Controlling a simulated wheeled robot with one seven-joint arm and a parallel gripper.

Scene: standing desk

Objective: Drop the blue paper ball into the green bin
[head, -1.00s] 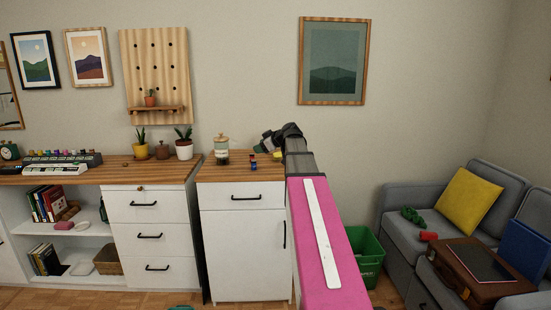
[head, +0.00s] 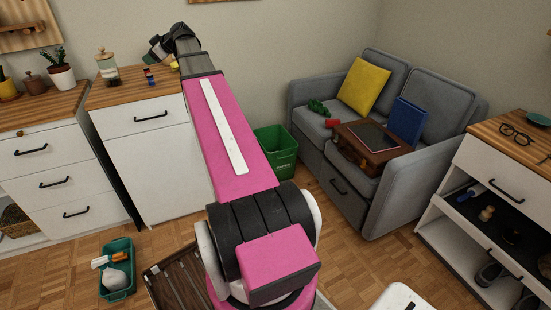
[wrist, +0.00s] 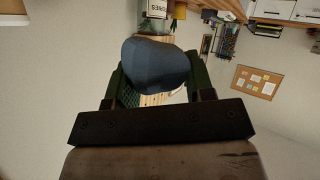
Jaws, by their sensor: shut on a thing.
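The blue paper ball (wrist: 155,65) is between the two fingers of my gripper (wrist: 157,80) in the wrist view. My gripper is shut on it. In the head view my gripper (head: 158,47) is at the far end of my raised pink arm, above and behind the wooden-topped cabinet; the ball cannot be made out there. The green bin (head: 284,158) stands on the floor right of that cabinet, partly hidden behind my arm. My gripper is up and to the left of it in the picture.
A jar (head: 107,67) and a small red-and-blue item (head: 149,76) stand on the cabinet top (head: 130,92). A grey sofa (head: 300,92) with a brown case (head: 372,142) is right of the bin. A teal caddy (head: 118,272) sits on the floor.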

